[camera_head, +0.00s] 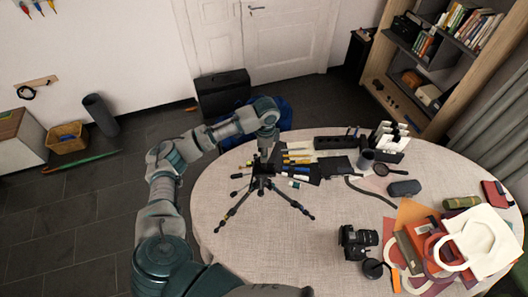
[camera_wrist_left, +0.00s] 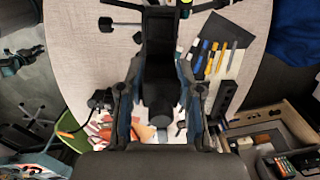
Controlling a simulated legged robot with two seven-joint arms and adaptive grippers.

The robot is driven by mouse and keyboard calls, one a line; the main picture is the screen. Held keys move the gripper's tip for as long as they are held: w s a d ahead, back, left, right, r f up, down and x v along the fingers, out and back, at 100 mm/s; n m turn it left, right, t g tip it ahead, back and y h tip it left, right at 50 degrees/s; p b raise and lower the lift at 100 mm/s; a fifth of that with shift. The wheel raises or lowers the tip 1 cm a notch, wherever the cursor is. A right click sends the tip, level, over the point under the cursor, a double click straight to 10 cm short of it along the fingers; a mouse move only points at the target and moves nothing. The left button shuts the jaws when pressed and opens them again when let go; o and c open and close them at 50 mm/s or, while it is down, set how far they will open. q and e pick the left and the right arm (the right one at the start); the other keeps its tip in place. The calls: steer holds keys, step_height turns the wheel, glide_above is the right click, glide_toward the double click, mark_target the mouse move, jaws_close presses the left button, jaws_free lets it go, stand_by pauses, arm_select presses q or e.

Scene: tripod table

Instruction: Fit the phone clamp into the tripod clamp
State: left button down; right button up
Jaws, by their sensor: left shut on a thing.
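The black tripod (camera_head: 260,183) stands upright on the table with its legs spread, and its top is directly below my left gripper (camera_head: 265,147). In the left wrist view my left gripper (camera_wrist_left: 158,95) is shut on a black part, which looks like the phone clamp (camera_wrist_left: 157,45). Black tripod parts with knobs (camera_wrist_left: 120,27) show at the top of that view, close to the held part. In the head view the gripper hides the clamp and the tripod clamp, so I cannot tell whether they touch. My right gripper is not in view.
The round table (camera_head: 240,255) has free room at its front left. Pens and tools on a dark mat (camera_head: 312,168) lie just behind the tripod.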

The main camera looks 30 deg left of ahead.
arm_select(q)
steer(key=shift+f, duration=0.4)
steer(key=c, duration=0.7)
jaws_free()
step_height(320, 180, up, 12)
steer(key=shift+w+d+f, duration=0.1)
